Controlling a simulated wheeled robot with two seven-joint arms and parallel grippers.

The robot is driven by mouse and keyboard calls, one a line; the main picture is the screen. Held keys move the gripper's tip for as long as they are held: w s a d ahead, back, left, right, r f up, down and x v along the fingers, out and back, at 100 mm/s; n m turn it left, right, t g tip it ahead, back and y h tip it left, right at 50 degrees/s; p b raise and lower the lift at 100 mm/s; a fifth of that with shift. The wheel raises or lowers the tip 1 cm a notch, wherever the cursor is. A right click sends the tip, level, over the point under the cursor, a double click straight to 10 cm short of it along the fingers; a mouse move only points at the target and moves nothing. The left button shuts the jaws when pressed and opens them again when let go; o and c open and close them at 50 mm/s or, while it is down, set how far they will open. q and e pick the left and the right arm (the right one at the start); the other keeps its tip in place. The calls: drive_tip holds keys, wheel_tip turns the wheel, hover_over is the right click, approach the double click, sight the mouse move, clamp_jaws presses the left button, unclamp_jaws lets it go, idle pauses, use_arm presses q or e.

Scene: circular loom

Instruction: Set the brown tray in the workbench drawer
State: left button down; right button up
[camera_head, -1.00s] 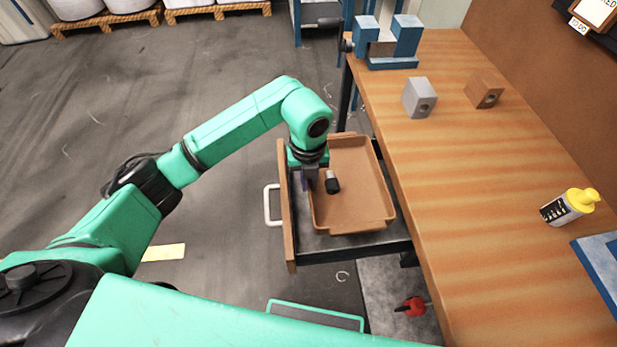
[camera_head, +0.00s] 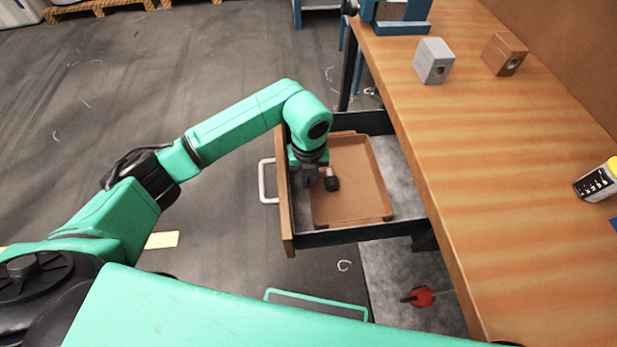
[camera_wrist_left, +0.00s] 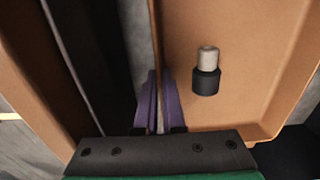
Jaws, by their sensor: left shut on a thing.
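The brown tray (camera_head: 362,200) lies flat inside the open workbench drawer (camera_head: 400,165), close behind the drawer's wooden front (camera_head: 285,195). Bare grey drawer floor shows to the tray's right. Whether the tray touches the floor cannot be told. A small black-and-grey cylinder (camera_head: 332,180) is in the tray; it also shows in the left wrist view (camera_wrist_left: 206,75). My left gripper (camera_head: 309,178) is at the tray's left side. In the left wrist view its purple fingers (camera_wrist_left: 160,100) are shut on the tray's thin wall. My right gripper is not in view.
The workbench top (camera_head: 480,130) lies right of the drawer. It holds a grey block (camera_head: 433,62), a brown block (camera_head: 504,54), a blue vise (camera_head: 400,15) and a yellow-capped bottle (camera_head: 598,182). A red object (camera_head: 421,297) sits below the drawer.

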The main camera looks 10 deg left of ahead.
use_arm(q)
drive_tip(key=shift+f, duration=0.25)
drive_tip(key=c, duration=0.9)
unclamp_jaws()
drive_tip(key=shift+c, duration=0.2)
drive_tip(key=shift+b, duration=0.3)
wheel_tip(320, 180, up, 15)
drive_tip(key=shift+f+b, duration=0.2)
drive_tip(key=shift+b, duration=0.2)
drive_tip(key=shift+f, duration=0.1)
